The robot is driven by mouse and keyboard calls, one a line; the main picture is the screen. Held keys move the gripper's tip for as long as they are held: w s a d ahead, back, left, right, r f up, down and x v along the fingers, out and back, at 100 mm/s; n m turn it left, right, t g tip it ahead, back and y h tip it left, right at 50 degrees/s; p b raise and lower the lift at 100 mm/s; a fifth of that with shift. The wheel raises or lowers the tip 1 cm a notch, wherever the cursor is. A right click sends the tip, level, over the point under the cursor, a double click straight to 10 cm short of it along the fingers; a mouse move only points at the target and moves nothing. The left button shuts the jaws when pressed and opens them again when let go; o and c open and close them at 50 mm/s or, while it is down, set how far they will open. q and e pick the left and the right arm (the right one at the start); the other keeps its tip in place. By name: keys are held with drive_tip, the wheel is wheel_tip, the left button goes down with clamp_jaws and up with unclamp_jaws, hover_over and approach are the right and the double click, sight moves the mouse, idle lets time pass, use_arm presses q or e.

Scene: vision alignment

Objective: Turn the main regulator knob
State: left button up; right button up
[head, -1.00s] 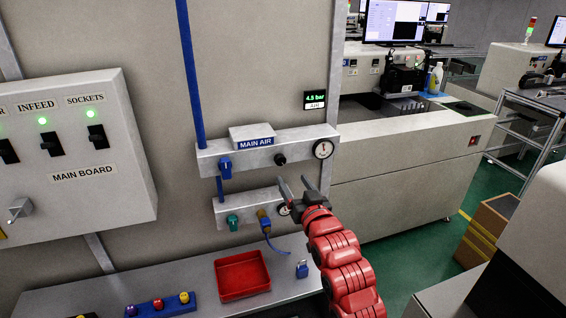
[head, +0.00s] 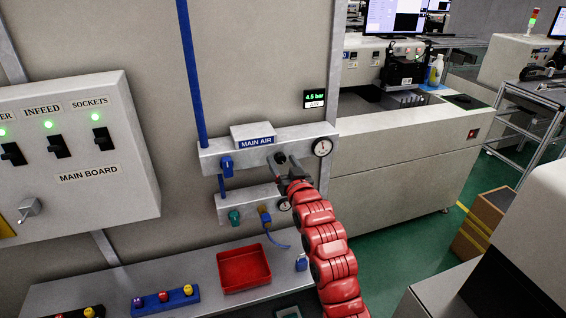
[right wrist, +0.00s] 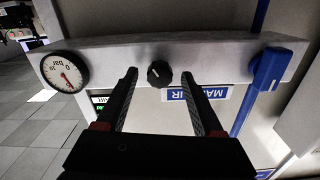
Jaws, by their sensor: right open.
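The main regulator knob (head: 279,157) is small, round and black, on the front of the grey MAIN AIR bar. In the right wrist view the knob (right wrist: 159,73) has a pale pointer mark. My right gripper (head: 288,168) is open, just in front of and slightly below the knob in the head view. In the right wrist view its fingers (right wrist: 158,77) stand on either side of the knob; I cannot tell if they touch it. A pressure gauge (head: 322,147) sits right of the knob. The display (head: 315,97) reads 4.5 bar. My left gripper is not in view.
A blue valve handle (head: 227,164) is left of the knob on the same bar. A lower bar carries a teal knob (head: 234,217) and a blue fitting with a hose (head: 266,222). A red tray (head: 244,269) and blue padlock (head: 301,262) lie on the shelf below.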

clamp_jaws()
